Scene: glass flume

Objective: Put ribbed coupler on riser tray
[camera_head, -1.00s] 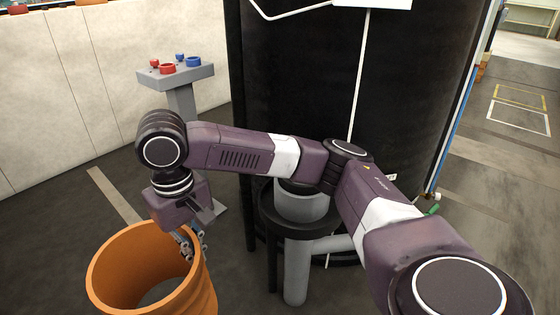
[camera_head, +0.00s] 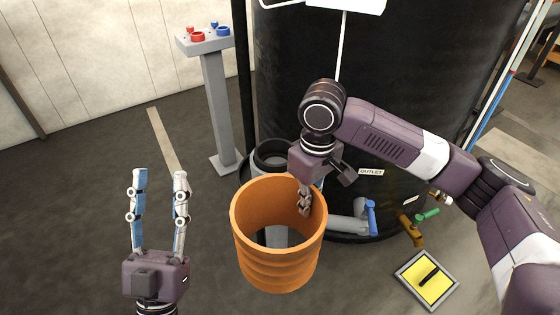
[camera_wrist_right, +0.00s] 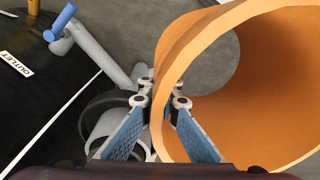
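The orange ribbed coupler (camera_head: 278,265) is a large open tube, held upright in front of the black tank. My right gripper (camera_head: 305,197) is shut on its rim at the right side. In the right wrist view, the fingers (camera_wrist_right: 163,100) stand on both sides of the coupler wall (camera_wrist_right: 200,50). My left gripper (camera_head: 160,177) is open and empty, pointing up to the left of the coupler. A grey pipe with a black collar (camera_head: 270,150) stands behind the coupler, which partly hides it. I cannot tell for certain which thing is the riser tray.
A grey stand (camera_head: 213,90) bears small red and blue parts on its top. The black tank (camera_head: 410,75) has a grey outlet pipe with a blue handle (camera_head: 371,218). A yellow, grey-framed panel (camera_head: 428,280) lies at lower right. The floor at left is clear.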

